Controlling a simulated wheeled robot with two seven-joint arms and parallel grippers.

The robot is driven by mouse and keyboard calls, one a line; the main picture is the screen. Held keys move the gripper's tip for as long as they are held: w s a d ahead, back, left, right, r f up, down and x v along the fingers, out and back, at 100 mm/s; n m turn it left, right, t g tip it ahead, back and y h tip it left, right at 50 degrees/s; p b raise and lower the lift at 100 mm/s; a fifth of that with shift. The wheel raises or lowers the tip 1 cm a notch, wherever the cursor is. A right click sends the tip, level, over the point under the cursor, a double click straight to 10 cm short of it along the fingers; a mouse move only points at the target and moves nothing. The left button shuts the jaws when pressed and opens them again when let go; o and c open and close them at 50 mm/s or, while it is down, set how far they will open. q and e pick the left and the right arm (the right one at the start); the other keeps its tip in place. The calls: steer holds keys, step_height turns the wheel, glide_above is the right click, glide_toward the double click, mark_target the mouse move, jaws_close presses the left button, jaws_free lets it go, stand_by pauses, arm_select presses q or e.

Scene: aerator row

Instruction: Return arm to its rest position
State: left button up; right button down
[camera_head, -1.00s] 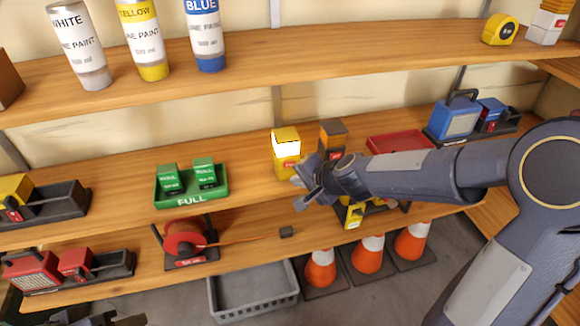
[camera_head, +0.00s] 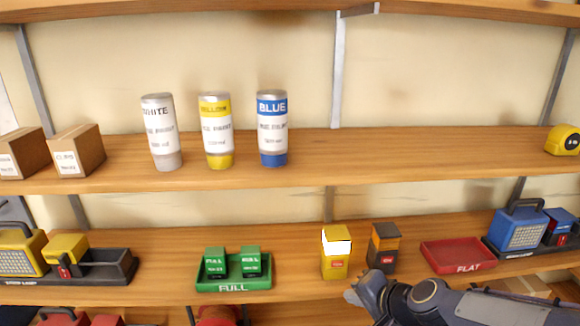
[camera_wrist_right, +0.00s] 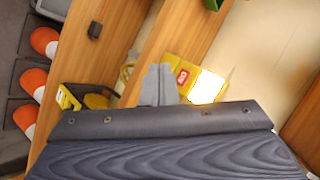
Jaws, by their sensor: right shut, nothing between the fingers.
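My right gripper (camera_head: 362,294) shows at the bottom of the head view, just in front of the middle shelf's edge. In the right wrist view the grey fingers (camera_wrist_right: 158,86) are together and empty. The yellow box (camera_wrist_right: 183,74) shows just beyond them there. My left gripper is out of view.
The middle shelf also holds a green FULL tray (camera_head: 233,286) with two green packs, a red FLAT tray (camera_head: 457,255) and a blue lamp (camera_head: 518,224). Paint cans stand on the shelf above.

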steer(key=s+d+n+g, duration=0.1)
steer(key=s+d+n, duration=0.1)
steer(key=s, duration=0.9)
steer(key=s+d+n+g+h, duration=0.1)
steer(key=s+n, duration=0.4)
steer(key=s, duration=0.6)
steer(key=shift+s+d+r+n+g, duration=0.15)
steer(key=shift+d+r+n+g, duration=0.15)
steer(key=shift+d+r+g, duration=0.45)
